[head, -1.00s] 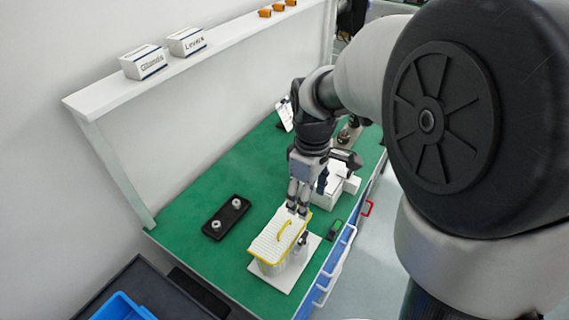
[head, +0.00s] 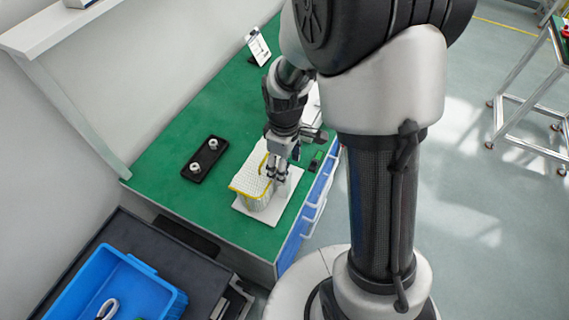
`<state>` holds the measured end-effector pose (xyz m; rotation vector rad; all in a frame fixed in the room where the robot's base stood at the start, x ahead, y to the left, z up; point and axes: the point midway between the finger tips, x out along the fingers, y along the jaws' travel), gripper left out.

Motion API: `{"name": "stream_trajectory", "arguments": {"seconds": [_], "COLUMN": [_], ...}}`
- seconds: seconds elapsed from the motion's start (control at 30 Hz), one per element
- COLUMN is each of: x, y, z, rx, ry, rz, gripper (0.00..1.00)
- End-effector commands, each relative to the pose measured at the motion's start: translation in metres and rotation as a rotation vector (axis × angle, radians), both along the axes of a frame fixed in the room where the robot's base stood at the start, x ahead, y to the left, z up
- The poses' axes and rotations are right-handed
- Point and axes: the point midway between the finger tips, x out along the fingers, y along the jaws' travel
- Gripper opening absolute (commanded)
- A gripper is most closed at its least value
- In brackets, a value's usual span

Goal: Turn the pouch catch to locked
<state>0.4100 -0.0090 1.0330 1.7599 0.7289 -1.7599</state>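A white ribbed pouch or box with yellow edging (head: 254,181) stands on a white board (head: 286,193) on the green bench. A yellow handle shows on its top, partly hidden by my arm. My gripper (head: 276,176) points down at the right side of the pouch, close to it. I cannot tell whether it touches the pouch. The fingers are too small to tell whether they are open or shut. The catch itself cannot be made out; my gripper may cover it.
A black tray (head: 188,172) with two white round pieces lies left on the green bench top (head: 160,205). A small dark green device (head: 317,160) lies right of my gripper. A tilted white card (head: 258,47) stands at the back. A blue bin (head: 150,287) is at the lower left.

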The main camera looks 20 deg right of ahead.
Motion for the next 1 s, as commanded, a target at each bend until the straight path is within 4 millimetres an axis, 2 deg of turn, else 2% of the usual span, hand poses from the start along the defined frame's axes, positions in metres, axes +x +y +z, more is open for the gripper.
{"name": "stream_trajectory", "arguments": {"seconds": [0.27, 0.9, 1.0], "x": [-0.0001, -0.0001, -0.0001], "y": [0.0000, 0.0001, 0.0001], "z": [-0.0007, -0.0006, -0.0005], "rx": [0.000, 0.000, 0.000], "ry": [0.000, 0.000, 0.000], "rz": [0.000, 0.000, -0.002], "gripper": [0.57, 0.14, 0.14]}}
